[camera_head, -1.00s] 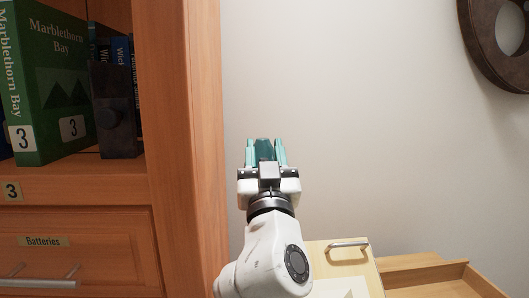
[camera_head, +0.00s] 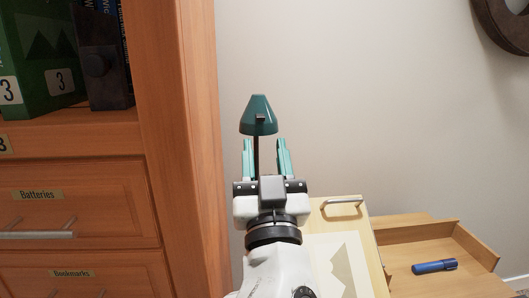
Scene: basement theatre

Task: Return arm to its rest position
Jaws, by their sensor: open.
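My gripper (camera_head: 266,146) is in the middle of the head view, at the end of my white arm, with its fingers pointing away from me. Its two teal fingers stand apart. Between and above them shows a teal cone-shaped shade (camera_head: 258,115) on a thin dark stem, which looks like a lamp. It appears to stand behind the gripper; I cannot tell the distance between them. Nothing is clearly held. The lamp's base is hidden behind the gripper.
A wooden cabinet (camera_head: 189,130) stands close on the left, with labelled drawers and a green box (camera_head: 36,62) on its shelf. At lower right are a pale wooden panel (camera_head: 342,209) with a metal handle and an open drawer (camera_head: 395,262) holding a blue cylindrical object (camera_head: 434,267).

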